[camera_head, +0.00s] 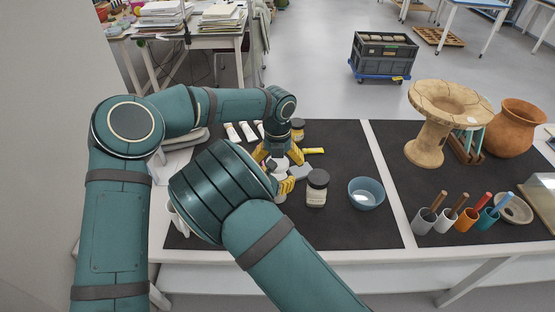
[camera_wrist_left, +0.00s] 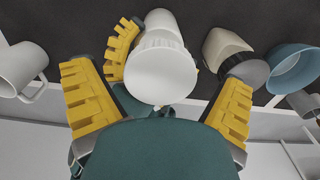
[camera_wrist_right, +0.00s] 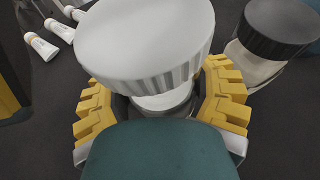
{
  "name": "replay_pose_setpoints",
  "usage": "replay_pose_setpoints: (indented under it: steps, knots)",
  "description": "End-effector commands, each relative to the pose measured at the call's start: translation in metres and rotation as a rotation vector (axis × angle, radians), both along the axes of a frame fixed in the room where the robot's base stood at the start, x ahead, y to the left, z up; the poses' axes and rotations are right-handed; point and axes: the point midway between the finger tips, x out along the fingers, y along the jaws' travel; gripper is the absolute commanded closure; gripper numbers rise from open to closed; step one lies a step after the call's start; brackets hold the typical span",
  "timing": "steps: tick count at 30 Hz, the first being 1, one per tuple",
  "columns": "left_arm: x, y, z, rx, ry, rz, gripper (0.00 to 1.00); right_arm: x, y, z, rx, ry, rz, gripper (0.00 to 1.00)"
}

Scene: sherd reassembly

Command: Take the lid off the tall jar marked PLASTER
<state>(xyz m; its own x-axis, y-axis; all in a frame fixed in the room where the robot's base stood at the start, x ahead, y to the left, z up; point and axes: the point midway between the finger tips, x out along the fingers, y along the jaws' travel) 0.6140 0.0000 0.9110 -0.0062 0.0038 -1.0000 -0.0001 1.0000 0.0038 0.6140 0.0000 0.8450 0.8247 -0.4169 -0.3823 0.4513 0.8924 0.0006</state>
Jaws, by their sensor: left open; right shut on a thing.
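A jar with a white ribbed lid (camera_head: 280,163) stands on the dark mat, partly hidden by my arms. Its lid shows large in the left wrist view (camera_wrist_left: 162,75) and the right wrist view (camera_wrist_right: 147,40), on the jar. No lettering on the jar is readable. My right gripper (camera_head: 280,178) is shut on the jar below the lid; its fingers show on both sides in the right wrist view (camera_wrist_right: 160,105). My left gripper (camera_head: 278,156) is open above the jar, its fingers apart on either side of the lid in the left wrist view (camera_wrist_left: 160,100).
A dark-lidded jar (camera_head: 317,190) stands close to the right, with a blue bowl (camera_head: 366,193) beyond it. Another small jar (camera_head: 297,130) and white tubes (camera_head: 240,131) lie behind. A white mug (camera_wrist_left: 20,68) is near the left. Mat between bowl and strip is clear.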

Motion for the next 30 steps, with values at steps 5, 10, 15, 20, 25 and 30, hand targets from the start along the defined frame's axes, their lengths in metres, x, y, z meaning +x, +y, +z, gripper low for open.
replay_pose_setpoints:
  steps: [5,10,15,20,25,30]
  knots:
    - [0.0,0.0,0.0003,0.0,0.0,0.0,0.58,0.0004,-0.0001,0.0006,0.0,-0.001,0.0,1.0]
    - [0.0,-0.0001,0.0005,0.0,0.0,0.009,0.79,0.0004,-0.0001,0.0006,0.0,-0.001,0.0,1.0]
    - [0.0001,-0.0002,0.0012,0.002,-0.003,0.176,0.79,0.0004,-0.0001,0.0006,0.0,-0.001,0.0,1.0]
    - [0.0,-0.0002,0.001,0.003,-0.002,0.293,0.79,0.0003,-0.0002,0.0006,0.0,-0.001,0.0,1.0]
    - [0.0,-0.0001,0.0008,0.002,-0.001,0.301,0.79,0.0003,-0.0002,0.0006,0.0,-0.001,0.0,1.0]
    - [0.0,-0.0001,0.0007,0.002,-0.001,0.3,0.09,0.0003,-0.0002,0.0006,0.0,-0.001,0.0,1.0]
